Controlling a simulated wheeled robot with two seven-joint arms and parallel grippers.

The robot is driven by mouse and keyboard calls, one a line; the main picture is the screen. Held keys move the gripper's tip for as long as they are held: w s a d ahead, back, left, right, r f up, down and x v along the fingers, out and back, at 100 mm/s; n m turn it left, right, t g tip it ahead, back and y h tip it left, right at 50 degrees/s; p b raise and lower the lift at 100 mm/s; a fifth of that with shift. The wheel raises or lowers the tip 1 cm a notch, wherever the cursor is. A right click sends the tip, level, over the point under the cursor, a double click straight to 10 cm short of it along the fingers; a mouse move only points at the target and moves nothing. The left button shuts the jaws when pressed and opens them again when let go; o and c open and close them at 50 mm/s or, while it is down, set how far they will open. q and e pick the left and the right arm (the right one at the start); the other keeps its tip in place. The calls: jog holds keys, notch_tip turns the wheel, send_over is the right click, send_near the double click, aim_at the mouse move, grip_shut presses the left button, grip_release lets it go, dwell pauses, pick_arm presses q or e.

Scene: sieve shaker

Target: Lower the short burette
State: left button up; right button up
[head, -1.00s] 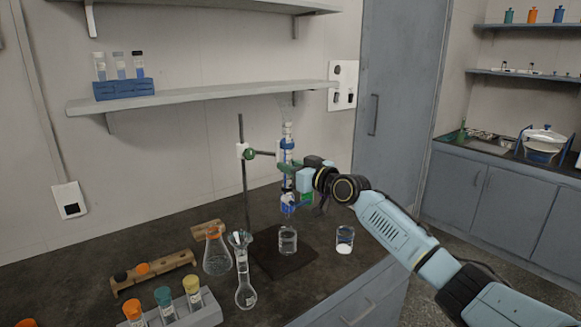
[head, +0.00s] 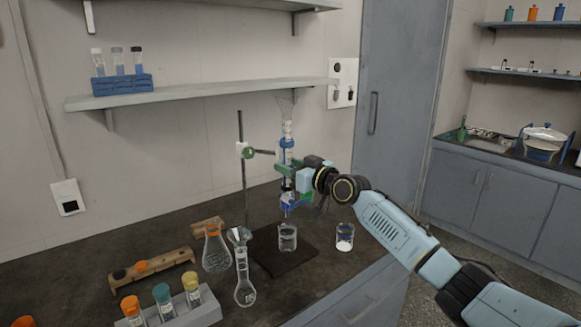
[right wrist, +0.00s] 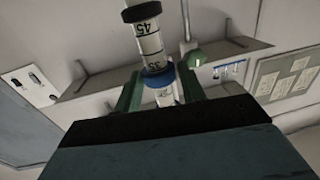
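The short burette (head: 287,146) stands upright beside the clamp stand's rod (head: 242,170), with a clear funnel shape above it. It also shows in the right wrist view (right wrist: 150,42), with dark graduation numbers and a blue collar (right wrist: 158,78). My right gripper (head: 287,178) comes in from the right at the burette's lower part. Its green fingers sit on both sides of the burette, close against the blue collar in the right wrist view (right wrist: 160,90), and look shut on it. The stand's clamp (head: 247,151) is at the upper rod. My left gripper is out of view.
A beaker (head: 287,238) stands on the dark stand base (head: 272,258) below the burette. Another beaker (head: 345,238) with white contents is to its right. An orange-rimmed flask (head: 215,252) and a volumetric flask (head: 244,285) stand left. A wall shelf (head: 200,91) is behind.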

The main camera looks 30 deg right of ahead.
jog(key=s+d+r+p, duration=0.2)
jog(key=s+r+p, duration=0.5)
jog(key=s+p, duration=0.3)
jog(key=shift+s+p, duration=0.3)
jog(key=shift+s, duration=0.1)
dwell(0.5)
